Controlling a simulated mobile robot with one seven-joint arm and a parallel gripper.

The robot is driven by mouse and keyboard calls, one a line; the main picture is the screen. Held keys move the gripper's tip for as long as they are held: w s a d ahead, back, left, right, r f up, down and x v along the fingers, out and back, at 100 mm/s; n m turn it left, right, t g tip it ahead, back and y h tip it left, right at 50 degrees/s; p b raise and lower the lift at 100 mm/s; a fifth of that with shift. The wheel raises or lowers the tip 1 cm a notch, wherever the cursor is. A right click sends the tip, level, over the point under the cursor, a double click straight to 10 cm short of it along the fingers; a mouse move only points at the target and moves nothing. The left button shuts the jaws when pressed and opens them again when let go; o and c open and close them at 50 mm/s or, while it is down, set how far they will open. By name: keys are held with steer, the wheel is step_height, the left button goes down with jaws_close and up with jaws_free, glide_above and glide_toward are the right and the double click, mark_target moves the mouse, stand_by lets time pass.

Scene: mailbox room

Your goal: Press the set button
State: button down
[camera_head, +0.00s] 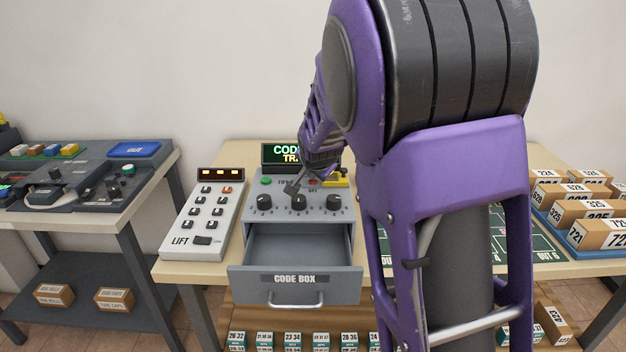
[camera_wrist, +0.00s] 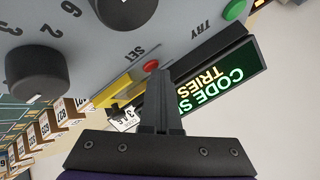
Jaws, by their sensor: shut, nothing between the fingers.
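The grey code box (camera_head: 330,206) stands on the table with its drawer (camera_head: 295,283) pulled open. Its red set button (camera_wrist: 151,65) shows beside the SET label in the wrist view; in the head view my gripper partly hides that area. The green try button (camera_wrist: 234,9) also shows in the head view (camera_head: 266,181). My gripper (camera_head: 292,188) is shut and empty, pointing down at the panel above the dials. In the wrist view its fingertips (camera_wrist: 160,70) are right beside the red button. I cannot tell whether they touch it.
A lit display (camera_head: 281,153) stands behind the panel. Black dials (camera_head: 264,202) line its front. A yellow part (camera_head: 337,181) lies right of the buttons. A LIFT keypad (camera_head: 205,215) is to the left. Numbered boxes (camera_head: 590,207) fill a tray at right. The open drawer sticks out in front.

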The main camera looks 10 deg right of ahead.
steer(key=shift+r, duration=0.1)
steer(key=shift+r+p, duration=0.55)
steer(key=shift+r, duration=0.2)
steer(key=shift+r, duration=0.1)
steer(key=shift+r+p, duration=1.7)
steer(key=shift+r, duration=0.7)
